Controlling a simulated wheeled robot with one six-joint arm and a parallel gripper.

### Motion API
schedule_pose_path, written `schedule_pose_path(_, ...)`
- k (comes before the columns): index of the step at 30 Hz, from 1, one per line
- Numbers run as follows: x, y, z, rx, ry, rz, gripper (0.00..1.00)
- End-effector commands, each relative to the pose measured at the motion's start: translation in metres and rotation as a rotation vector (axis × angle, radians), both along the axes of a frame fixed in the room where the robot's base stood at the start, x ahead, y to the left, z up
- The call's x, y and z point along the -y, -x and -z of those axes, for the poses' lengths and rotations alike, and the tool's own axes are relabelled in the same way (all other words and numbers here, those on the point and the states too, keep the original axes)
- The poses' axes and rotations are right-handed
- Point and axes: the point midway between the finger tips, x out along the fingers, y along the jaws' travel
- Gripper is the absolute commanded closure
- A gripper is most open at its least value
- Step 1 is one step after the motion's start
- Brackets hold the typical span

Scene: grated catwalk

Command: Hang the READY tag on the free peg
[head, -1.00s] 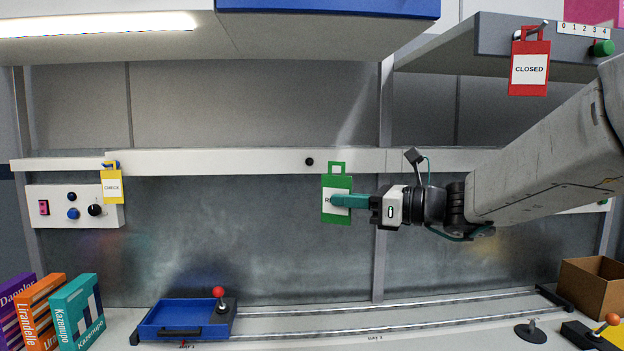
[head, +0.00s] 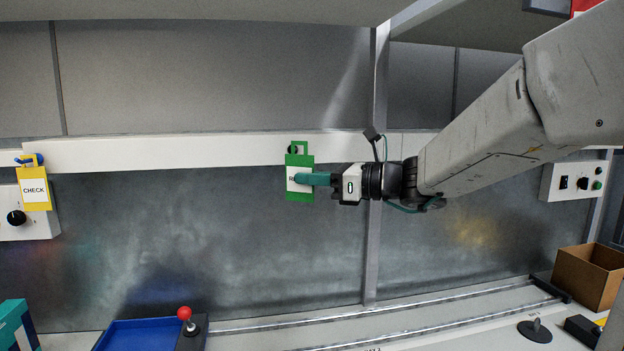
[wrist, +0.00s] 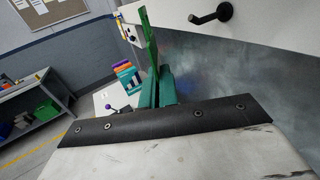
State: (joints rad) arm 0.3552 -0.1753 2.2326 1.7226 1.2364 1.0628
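The green READY tag (head: 299,190) hangs upright from my gripper (head: 312,179), whose teal fingers are shut on its side and cover part of its lettering. The free peg (head: 293,150) is a dark stub on the white rail, seen through or behind the tag's top hook. In the wrist view the tag (wrist: 149,38) shows edge-on above my gripper (wrist: 160,88). There the black peg (wrist: 212,14) sticks out from the rail to the right, with a visible gap between it and the tag.
A yellow CHECK tag (head: 35,187) hangs on a blue peg at the left. A red piece (head: 585,6) shows at the top right edge. Below are a blue tray (head: 140,335), a red-knobbed lever (head: 184,313), rails and a cardboard box (head: 590,275). The wall around the tag is clear.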

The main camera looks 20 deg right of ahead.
Motion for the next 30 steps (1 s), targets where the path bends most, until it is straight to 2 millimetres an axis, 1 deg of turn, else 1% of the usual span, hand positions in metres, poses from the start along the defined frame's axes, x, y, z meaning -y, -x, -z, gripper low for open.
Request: schedule_pose_path(30,0.012,-0.06,0.005,-0.002,-0.001,0.0,1.0)
